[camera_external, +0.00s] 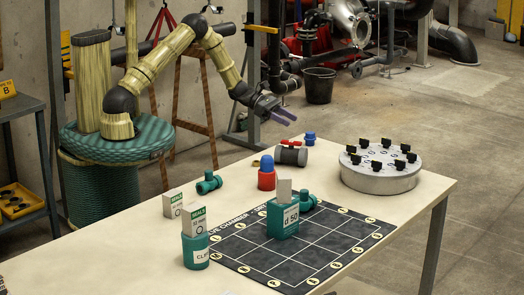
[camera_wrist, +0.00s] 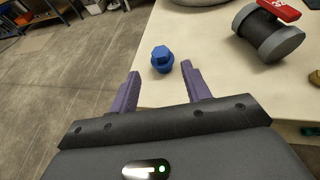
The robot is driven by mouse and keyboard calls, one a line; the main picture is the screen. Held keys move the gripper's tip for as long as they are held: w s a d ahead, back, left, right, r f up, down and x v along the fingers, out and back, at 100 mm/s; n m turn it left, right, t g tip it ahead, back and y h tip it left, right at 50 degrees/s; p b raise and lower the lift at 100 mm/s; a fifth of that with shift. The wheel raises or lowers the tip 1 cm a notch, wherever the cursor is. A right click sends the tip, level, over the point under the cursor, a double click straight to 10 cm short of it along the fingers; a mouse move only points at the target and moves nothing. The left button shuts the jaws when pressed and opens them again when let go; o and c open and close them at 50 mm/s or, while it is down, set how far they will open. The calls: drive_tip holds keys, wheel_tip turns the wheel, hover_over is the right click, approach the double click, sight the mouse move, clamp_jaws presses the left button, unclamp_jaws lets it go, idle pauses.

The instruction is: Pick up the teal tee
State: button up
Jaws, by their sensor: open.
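A teal fitting (camera_external: 209,184) that looks like a tee lies on the table, left of the middle. A second teal fitting (camera_external: 307,202) is partly hidden behind the teal d.50 box; I cannot tell its full shape. My gripper (camera_external: 284,116) is open and empty, raised past the table's far edge, well away from both teal fittings. In the wrist view my gripper (camera_wrist: 158,82) shows two spread purple fingers. A blue fitting (camera_wrist: 162,59) appears beyond and between the fingertips, apart from them; it also shows in the external view (camera_external: 310,139). No teal tee shows clearly in the wrist view.
A grey-black valve with red handle (camera_external: 291,154) and a red fitting with blue top (camera_external: 266,174) stand nearby. A round grey plate with black clamps (camera_external: 381,170) is at right. A dark grid mat (camera_external: 262,262), teal d.50 box (camera_external: 283,220) and labelled teal cup (camera_external: 195,250) are in front.

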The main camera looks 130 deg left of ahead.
idle(0.7)
drive_tip(key=s+d+f+m+t+h+p, duration=0.1)
drive_tip(key=s+d+f+m+h+p, duration=0.2)
drive_tip(key=d, duration=0.8)
drive_tip(key=s+d+f+m+h+p, duration=0.1)
drive_tip(key=s+d+f+h+p, duration=0.35)
drive_tip(key=d, duration=0.75)
drive_tip(key=d+r+t+p, duration=0.1)
drive_tip(key=d+p, duration=0.1)
drive_tip(key=d, duration=0.4)
drive_tip(key=d+r+m+t+p, duration=0.1)
drive_tip(key=d+r, duration=0.1)
drive_tip(key=d, duration=0.5)
drive_tip(key=d+r+t+p, duration=0.1)
drive_tip(key=d+p, duration=0.1)
drive_tip(key=d, duration=0.5)
drive_tip(key=shift+s+r+m+p, duration=0.15)
drive_tip(key=shift+r+m+p, duration=0.15)
drive_tip(key=shift+r+p, duration=0.1)
drive_tip(key=b, duration=0.1)
approach(209, 180)
drive_tip(key=w, duration=0.2)
drive_tip(key=w+r, duration=0.1)
drive_tip(key=w, duration=0.1)
drive_tip(key=shift+a+r, duration=0.15)
drive_tip(key=shift+r, duration=0.05)
